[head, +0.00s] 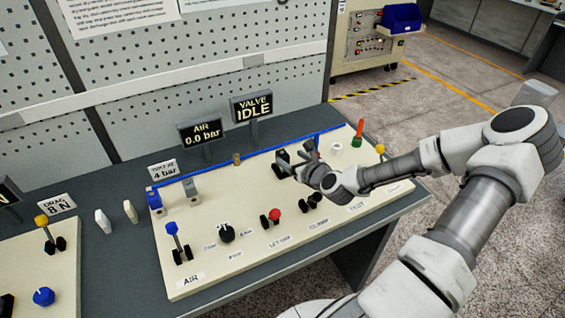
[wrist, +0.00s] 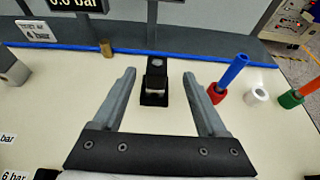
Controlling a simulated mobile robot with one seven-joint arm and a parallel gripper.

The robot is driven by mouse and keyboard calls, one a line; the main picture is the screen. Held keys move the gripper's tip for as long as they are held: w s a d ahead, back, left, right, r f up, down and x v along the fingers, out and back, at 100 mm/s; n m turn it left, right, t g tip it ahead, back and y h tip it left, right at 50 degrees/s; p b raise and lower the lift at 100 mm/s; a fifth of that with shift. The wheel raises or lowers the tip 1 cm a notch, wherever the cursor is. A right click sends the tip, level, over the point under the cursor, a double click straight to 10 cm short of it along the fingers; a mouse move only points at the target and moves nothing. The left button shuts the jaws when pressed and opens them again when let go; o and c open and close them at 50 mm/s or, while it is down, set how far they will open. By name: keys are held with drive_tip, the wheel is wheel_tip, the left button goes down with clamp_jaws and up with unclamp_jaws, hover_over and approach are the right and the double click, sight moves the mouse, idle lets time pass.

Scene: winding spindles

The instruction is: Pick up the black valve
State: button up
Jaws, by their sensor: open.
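The black valve (wrist: 155,80) is a small dark upright block with a pale silver part low on its front. It stands on the cream panel (wrist: 60,90). In the wrist view it shows between and just beyond the fingertips of my gripper (wrist: 161,76). The fingers are open and empty, one on each side, with a gap to the valve on both sides. In the head view the black valve (head: 282,158) is just left of my gripper (head: 303,160), which partly covers that area. Whether the fingertips are level with the valve cannot be told.
A blue rod in a red collar (wrist: 228,80) stands close to the right finger. A white ring (wrist: 258,97) and a green-and-red post (wrist: 291,97) are farther right. A brass cylinder (wrist: 107,48) stands behind left. Signs reading AIR (head: 201,132) and VALVE IDLE (head: 252,106) rise behind.

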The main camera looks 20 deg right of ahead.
sight(286, 156)
drive_tip(key=shift+a+f+p+x, duration=0.1)
drive_tip(key=shift+p+x, duration=0.05)
drive_tip(key=shift+x, duration=1.4)
drive_tip(key=shift+a+f+p+x, duration=0.1)
drive_tip(key=shift+p+x, duration=0.05)
drive_tip(key=shift+x, duration=1.35)
drive_tip(key=shift+s, duration=0.1)
clamp_jaws()
